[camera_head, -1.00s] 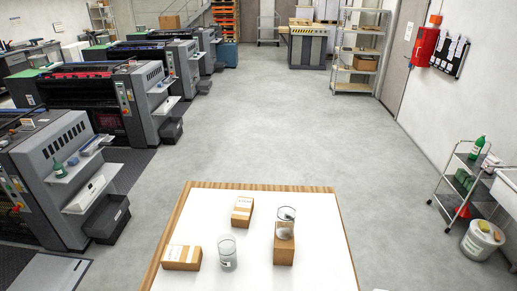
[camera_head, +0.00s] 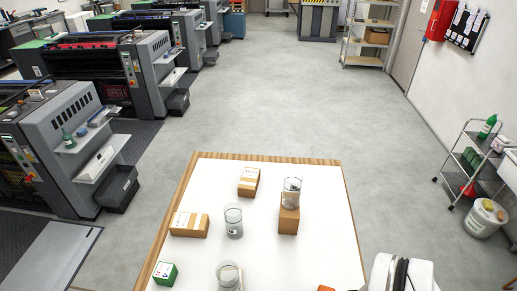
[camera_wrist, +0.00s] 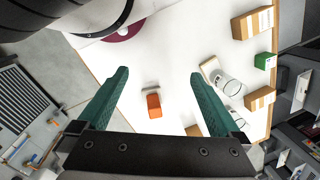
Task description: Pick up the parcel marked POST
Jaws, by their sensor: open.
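Two small cardboard parcels with white printed labels lie on the white table (camera_head: 315,255) in the head view. One parcel (camera_head: 248,182) is at the back middle, the other parcel (camera_head: 189,225) at the left. I cannot read POST on either label. A taller brown box (camera_head: 289,219) stands to the right with a clear glass (camera_head: 292,187) on top. My gripper (camera_wrist: 158,78) shows in the wrist view, its two green fingers wide apart with nothing between the tips. Cardboard parcels also show at the right of the wrist view (camera_wrist: 252,22), (camera_wrist: 260,98), clear of the fingers.
A clear glass (camera_head: 233,222) stands between the left parcel and the taller box. Another glass (camera_head: 229,276) and a green box (camera_head: 165,274) are nearer the front. An orange object (camera_wrist: 153,105) lies on the table below the fingers in the wrist view.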

